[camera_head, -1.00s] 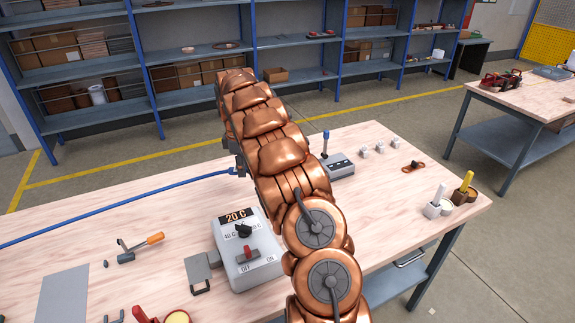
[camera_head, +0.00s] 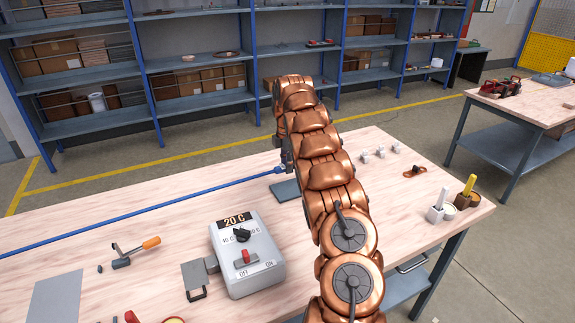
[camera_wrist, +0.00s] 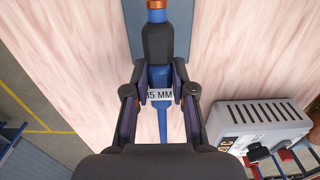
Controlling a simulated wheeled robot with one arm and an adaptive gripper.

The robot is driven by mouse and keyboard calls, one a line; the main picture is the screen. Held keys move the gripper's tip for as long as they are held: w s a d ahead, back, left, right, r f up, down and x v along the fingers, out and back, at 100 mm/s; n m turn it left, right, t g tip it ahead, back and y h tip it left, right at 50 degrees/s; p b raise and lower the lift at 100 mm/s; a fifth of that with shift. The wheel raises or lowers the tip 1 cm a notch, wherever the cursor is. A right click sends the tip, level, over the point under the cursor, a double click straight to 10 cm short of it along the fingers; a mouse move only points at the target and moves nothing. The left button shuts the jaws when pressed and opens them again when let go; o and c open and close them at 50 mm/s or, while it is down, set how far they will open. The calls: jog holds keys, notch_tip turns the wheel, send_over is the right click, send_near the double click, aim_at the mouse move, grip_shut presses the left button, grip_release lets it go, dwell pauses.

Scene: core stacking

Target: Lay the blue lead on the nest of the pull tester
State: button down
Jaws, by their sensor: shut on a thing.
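The blue lead (camera_head: 150,212) runs from the left edge of the head view to my gripper (camera_head: 286,166). In the wrist view, my gripper (camera_wrist: 160,95) is shut on the lead's end piece. There the lead (camera_wrist: 161,122) shows a white label, partly covered, reading "5 MM", and a black sleeve with a copper-coloured tip points to the top. The held end is over a grey plate (camera_head: 285,190), which also shows beneath it in the wrist view (camera_wrist: 176,128). I cannot tell whether they touch. My arm hides what stands just to the right, so I cannot make out the pull tester's nest.
A grey control box (camera_head: 247,262) reading 20 C stands nearer, with a flat grey plate beside it. Small white pieces (camera_head: 380,153), a copper-coloured part (camera_head: 415,171) and pots with brushes (camera_head: 437,213) stand on the right.

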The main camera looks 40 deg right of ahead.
jog(key=b, duration=0.4)
send_over(287, 189)
jog(key=shift+s+f, duration=0.1)
jog(key=shift+f, duration=2.85)
jog(key=shift+b, duration=0.75)
jog(key=shift+f+b, duration=0.65)
jog(key=shift+f, duration=0.5)
jog(key=c, duration=0.9)
grip_release()
jog(key=shift+r, duration=0.15)
notch_tip(287, 189, up, 6)
jog(key=shift+f, duration=0.1)
jog(key=shift+r, duration=0.75)
